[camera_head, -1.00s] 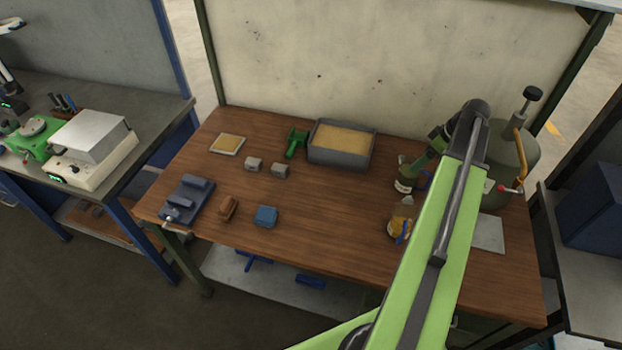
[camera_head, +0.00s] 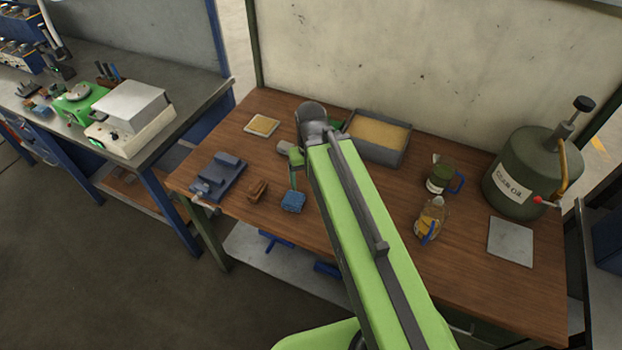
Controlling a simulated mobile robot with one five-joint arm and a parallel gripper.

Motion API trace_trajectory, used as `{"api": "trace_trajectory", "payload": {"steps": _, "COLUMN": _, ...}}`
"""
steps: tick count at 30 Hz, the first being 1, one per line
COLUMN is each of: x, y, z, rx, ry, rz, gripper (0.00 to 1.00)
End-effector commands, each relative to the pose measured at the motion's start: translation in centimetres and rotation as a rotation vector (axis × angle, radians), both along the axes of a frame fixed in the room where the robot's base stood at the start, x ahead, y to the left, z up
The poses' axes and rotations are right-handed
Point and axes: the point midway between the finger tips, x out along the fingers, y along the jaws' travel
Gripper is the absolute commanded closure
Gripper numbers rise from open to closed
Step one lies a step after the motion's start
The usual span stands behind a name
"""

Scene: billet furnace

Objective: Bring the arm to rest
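My green arm reaches from the bottom of the view up over the middle of the wooden bench (camera_head: 480,258). Its dark elbow is near the bench's back, and the thin end hangs down in front of it. My gripper (camera_head: 293,186) is small in the picture, just above or behind a blue block (camera_head: 293,202); I cannot tell whether they touch. The fingers are too small to tell open from shut, and nothing clearly hangs in them.

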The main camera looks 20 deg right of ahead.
Motion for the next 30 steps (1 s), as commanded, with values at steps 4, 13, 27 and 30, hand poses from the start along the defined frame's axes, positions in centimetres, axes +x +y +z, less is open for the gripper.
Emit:
{"api": "trace_trajectory", "payload": {"steps": 4, "x": 0.0, "y": -0.1, "z": -0.3, "rx": 0.001, "ry": 0.000, "rz": 0.000, "gripper": 0.17}}
{"api": "trace_trajectory", "payload": {"steps": 13, "x": 0.0, "y": -0.1, "z": -7.8, "rx": 0.002, "ry": 0.000, "rz": 0.001, "gripper": 0.17}}
{"api": "trace_trajectory", "payload": {"steps": 27, "x": 0.1, "y": -0.1, "z": -7.2, "rx": 0.002, "ry": 0.000, "rz": 0.001, "gripper": 0.17}}
{"api": "trace_trajectory", "payload": {"steps": 30, "x": 0.1, "y": -0.1, "z": -7.2, "rx": 0.002, "ry": 0.000, "rz": 0.001, "gripper": 0.17}}
